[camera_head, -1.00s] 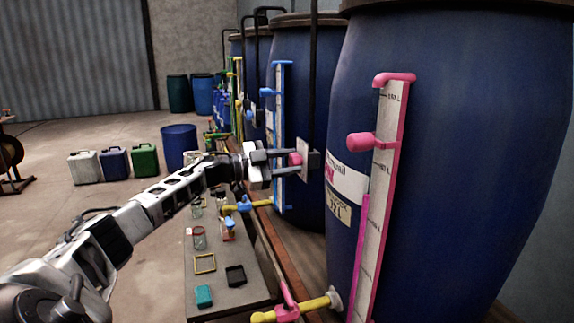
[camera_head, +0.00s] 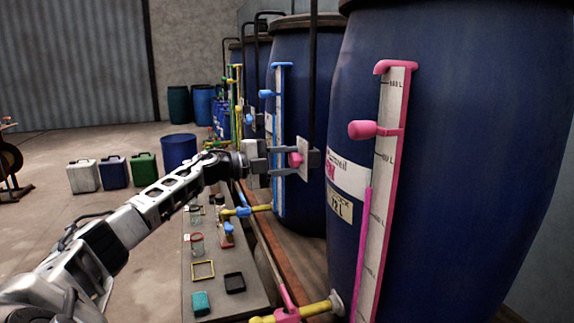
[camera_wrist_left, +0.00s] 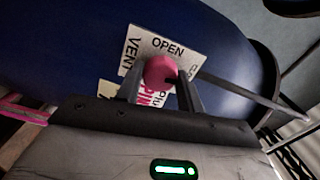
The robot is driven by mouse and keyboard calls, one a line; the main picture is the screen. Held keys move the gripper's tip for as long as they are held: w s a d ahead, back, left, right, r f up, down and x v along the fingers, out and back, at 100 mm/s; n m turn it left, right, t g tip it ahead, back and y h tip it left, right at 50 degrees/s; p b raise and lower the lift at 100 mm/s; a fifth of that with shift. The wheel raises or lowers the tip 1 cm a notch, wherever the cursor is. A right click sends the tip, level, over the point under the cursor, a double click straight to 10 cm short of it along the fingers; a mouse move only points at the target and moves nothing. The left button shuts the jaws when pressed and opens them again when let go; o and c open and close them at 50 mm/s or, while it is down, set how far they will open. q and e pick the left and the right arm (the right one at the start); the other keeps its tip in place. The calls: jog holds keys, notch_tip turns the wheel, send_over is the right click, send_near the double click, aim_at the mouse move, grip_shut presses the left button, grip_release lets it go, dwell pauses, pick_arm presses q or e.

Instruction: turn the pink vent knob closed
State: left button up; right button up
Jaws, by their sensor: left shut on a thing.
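The pink vent knob (camera_head: 296,160) sits on a white plate (camera_head: 305,150) in front of the large blue vat (camera_head: 450,150). In the left wrist view the round pink knob (camera_wrist_left: 160,71) stands on the plate (camera_wrist_left: 185,45), which reads "OPEN" above it and "VENT" to its left. Lettering at the right of the plate is partly hidden. My left gripper (camera_head: 298,160) is shut on the knob; its two fingers (camera_wrist_left: 164,92) reach either side of it in the left wrist view. My right gripper is not in view.
A pink-edged level gauge (camera_head: 394,130) with a pink float knob (camera_head: 363,130) runs up the vat near the plate. A yellow pipe with a pink valve (camera_head: 286,312) is below. A low bench (camera_head: 215,285) holds several small items.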

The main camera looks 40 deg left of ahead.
pick_arm(q)
jog(key=shift+m, duration=0.3)
jog(key=o, duration=1)
